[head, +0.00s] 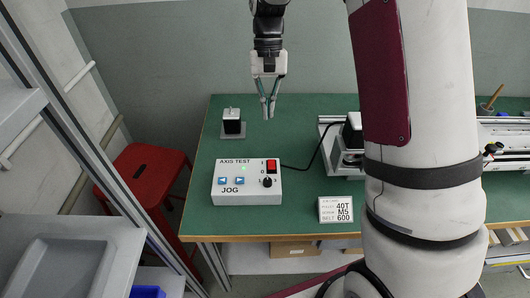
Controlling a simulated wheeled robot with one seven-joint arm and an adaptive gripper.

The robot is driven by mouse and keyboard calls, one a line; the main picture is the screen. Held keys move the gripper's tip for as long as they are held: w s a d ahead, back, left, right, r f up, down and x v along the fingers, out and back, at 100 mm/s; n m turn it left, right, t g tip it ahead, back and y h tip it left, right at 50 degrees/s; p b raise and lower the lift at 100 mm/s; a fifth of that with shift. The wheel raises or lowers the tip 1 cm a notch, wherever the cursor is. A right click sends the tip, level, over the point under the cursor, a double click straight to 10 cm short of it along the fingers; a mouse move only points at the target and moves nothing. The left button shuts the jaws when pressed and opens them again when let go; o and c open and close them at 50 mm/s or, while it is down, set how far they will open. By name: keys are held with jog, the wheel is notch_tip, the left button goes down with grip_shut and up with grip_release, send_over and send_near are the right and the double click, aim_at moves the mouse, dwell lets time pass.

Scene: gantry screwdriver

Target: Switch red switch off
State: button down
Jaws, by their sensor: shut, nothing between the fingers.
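The red switch (271,166) is a small red rocker at the upper right of the white AXIS TEST control box (230,193). The box stands on the green table and has blue arrow buttons, a black knob (267,182) and a small lit green lamp (243,168). Which way the rocker is tipped is too small to tell. My gripper (268,117) points down above the table, behind the box and apart from it. Its fingers are shut and empty.
A small motor (232,122) stands behind the box at the left. A black cable (318,157) runs right to the gantry rail (340,172). A label card (336,210) stands at the front. A red stool (143,180) is left of the green table (290,222).

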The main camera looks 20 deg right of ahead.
aim_at(268, 168)
jog(key=shift+w+f, duration=0.2)
jog(key=shift+f, duration=0.1)
jog(key=shift+f, duration=0.1)
jog(key=x, duration=1.3)
jog(key=shift+s+a+f, duration=0.1)
jog(key=shift+s+f, duration=0.2)
jog(key=shift+f, duration=0.05)
jog(key=shift+s+a+f, duration=0.2)
jog(key=shift+s+f, duration=0.15)
jog(key=shift+s, duration=0.25)
jog(key=shift+f, duration=0.2)
jog(key=shift+w, duration=0.2)
